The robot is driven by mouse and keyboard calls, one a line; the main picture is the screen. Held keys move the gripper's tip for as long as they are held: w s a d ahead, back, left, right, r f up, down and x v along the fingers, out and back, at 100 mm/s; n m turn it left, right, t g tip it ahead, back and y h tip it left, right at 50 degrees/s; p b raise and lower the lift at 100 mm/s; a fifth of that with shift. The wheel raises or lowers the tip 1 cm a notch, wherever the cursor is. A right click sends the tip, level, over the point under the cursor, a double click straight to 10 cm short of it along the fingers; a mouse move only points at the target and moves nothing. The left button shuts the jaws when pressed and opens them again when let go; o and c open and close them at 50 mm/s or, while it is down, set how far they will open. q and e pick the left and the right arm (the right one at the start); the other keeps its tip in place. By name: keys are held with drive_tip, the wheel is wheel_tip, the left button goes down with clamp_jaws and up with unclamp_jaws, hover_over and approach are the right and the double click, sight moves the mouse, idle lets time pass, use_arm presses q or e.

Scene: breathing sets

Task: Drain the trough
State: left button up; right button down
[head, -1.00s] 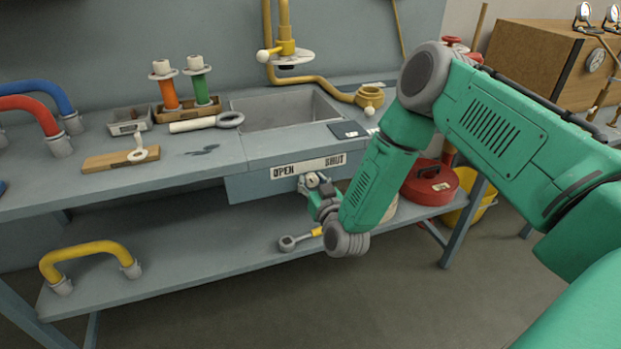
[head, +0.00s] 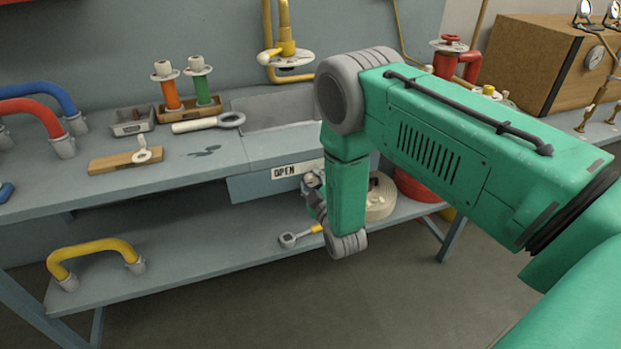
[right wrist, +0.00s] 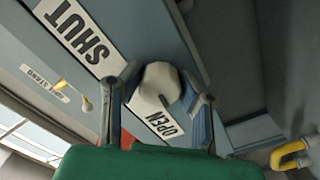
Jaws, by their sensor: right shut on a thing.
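The trough (head: 262,112) is a grey basin sunk in the bench top, partly hidden behind my right arm. Its front panel bears an OPEN (head: 285,172) label; the SHUT end is hidden by my arm here but shows in the right wrist view (right wrist: 85,38). My right gripper (head: 312,187) is at this front panel, low in front of the label. In the right wrist view its fingers (right wrist: 160,92) are closed on either side of a pale rounded knob (right wrist: 158,80), which overlaps the label between SHUT and OPEN, close to OPEN. My left gripper is not in view.
A yellow tap pipe (head: 285,45) stands behind the trough.

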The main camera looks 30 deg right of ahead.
drive_tip(key=shift+s+a+f+n, duration=0.1)
drive_tip(key=shift+f+n, duration=0.1)
drive_tip(key=shift+n, duration=0.7)
drive_tip(key=c, duration=1.1)
unclamp_jaws()
drive_tip(key=shift+c, duration=0.2)
drive_tip(key=shift+r, duration=0.1)
drive_tip(key=v, duration=1.2)
